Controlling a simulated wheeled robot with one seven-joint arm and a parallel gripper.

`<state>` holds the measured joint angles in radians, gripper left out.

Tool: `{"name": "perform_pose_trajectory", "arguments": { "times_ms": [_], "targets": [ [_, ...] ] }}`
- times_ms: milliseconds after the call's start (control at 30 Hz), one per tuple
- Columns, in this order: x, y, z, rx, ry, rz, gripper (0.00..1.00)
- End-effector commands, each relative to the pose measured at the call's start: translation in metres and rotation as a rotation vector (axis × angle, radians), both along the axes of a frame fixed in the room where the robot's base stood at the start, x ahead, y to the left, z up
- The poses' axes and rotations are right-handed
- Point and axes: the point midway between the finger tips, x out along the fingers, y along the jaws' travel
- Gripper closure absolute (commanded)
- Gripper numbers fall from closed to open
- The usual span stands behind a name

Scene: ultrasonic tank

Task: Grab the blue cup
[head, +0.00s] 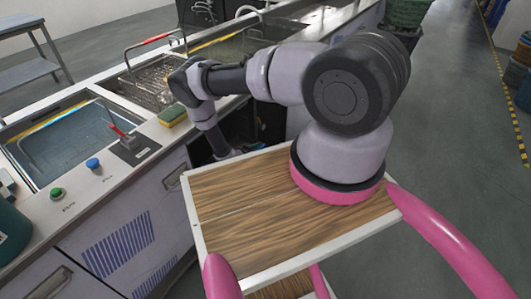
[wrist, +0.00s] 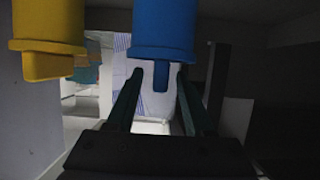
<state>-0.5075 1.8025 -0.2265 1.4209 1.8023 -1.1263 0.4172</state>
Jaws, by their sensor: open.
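The blue cup (wrist: 163,30) shows large at the top centre of the wrist view, with a narrow blue handle-like part pointing down from it. My gripper (wrist: 160,77) is open, with its two dark fingers pointing at the cup. The handle part appears between the fingertips, with a gap on each side; I cannot tell how deep it lies between them. A yellow cup (wrist: 48,35) is to the left of the blue one. In the head view my arm reaches into a dark opening under the counter, and the cups and fingertips are hidden there.
The counter (head: 112,172) carries a sponge (head: 172,116), a red-handled lever (head: 124,138), a blue button (head: 93,163) and a green button (head: 57,193). Tank basins (head: 60,140) are set into it. The cupboard interior is dark and tight; a pale wall (wrist: 35,120) stands at the left.

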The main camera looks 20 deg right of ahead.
Motion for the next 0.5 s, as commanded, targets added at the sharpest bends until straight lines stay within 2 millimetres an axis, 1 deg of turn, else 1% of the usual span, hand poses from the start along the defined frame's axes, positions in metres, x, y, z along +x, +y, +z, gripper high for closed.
{"name": "perform_pose_trajectory", "arguments": {
  "times_ms": [200,233,267,300,333,367,500],
  "targets": [
    [-0.0005,0.0009,-0.0004,0.0,0.0,0.0,0.47],
    [-0.0005,0.0008,-0.0003,0.0,0.0,0.0,0.55],
    [-0.0005,0.0008,-0.0004,0.0,0.0,0.0,0.67],
    [-0.0005,0.0008,-0.0004,0.0,0.001,0.0,0.82],
    [-0.0004,0.0007,-0.0003,0.0,0.0,0.0,0.93],
    [-0.0004,0.0007,-0.0003,0.0,0.0,0.0,1.0],
    [-0.0005,0.0005,-0.0004,0.0,0.001,0.0,1.0]
  ]
}}
